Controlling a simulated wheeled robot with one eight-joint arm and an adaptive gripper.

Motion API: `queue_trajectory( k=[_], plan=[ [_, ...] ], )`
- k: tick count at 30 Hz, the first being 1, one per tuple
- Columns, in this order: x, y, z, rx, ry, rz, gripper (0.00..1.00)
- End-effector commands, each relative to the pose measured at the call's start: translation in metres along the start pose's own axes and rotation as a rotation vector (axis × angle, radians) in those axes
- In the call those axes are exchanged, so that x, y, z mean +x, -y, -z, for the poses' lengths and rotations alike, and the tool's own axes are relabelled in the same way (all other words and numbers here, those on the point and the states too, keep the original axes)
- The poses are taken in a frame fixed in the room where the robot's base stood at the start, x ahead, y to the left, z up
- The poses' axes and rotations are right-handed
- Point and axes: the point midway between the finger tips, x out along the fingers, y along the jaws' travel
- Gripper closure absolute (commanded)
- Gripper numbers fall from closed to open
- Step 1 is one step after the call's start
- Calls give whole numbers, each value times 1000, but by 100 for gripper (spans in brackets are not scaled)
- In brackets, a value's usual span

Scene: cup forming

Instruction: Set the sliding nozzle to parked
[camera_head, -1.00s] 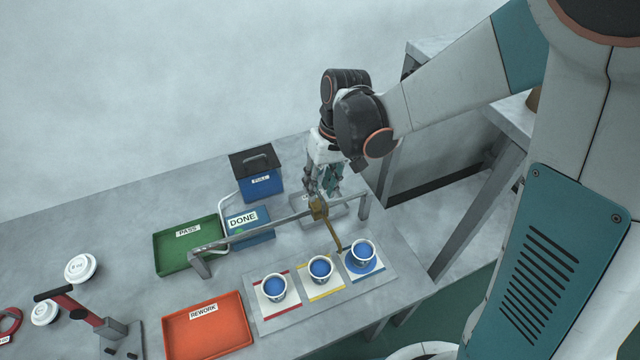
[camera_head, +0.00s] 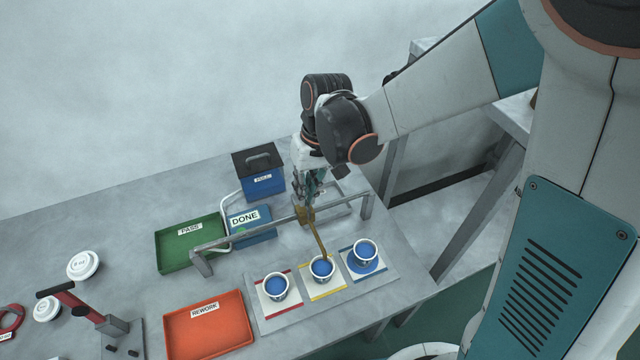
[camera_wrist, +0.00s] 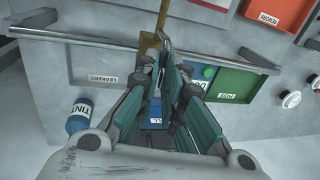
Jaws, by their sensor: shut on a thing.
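The sliding nozzle is a brass block (camera_head: 301,214) on a grey rail (camera_head: 340,203), with a thin brass spout (camera_head: 318,243) slanting down to the middle cup (camera_head: 321,268). My gripper (camera_head: 310,197) is at the block from above, shut on the nozzle; the fingers partly hide the contact. In the wrist view the block (camera_wrist: 150,42) shows just beyond the fingertips on the rail (camera_wrist: 60,38). The left cup (camera_head: 275,286) stands by a red-edged mat, the middle one by a yellow-edged mat, the right cup (camera_head: 364,253) by a blue one. All three hold blue liquid.
An orange REWORK tray (camera_head: 180,345) is nearer. A TINT bottle (camera_wrist: 80,116) and a LEAKERS tray (camera_wrist: 85,75) show in the wrist view.

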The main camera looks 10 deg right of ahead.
Motion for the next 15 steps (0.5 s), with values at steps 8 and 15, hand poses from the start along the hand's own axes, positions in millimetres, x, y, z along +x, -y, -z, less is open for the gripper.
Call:
queue_trajectory(
  k=[8,15],
  plan=[
    [19,89,-1,-9,2,0,100],
    [33,162,-1,-8,2,0,100]
  ],
)
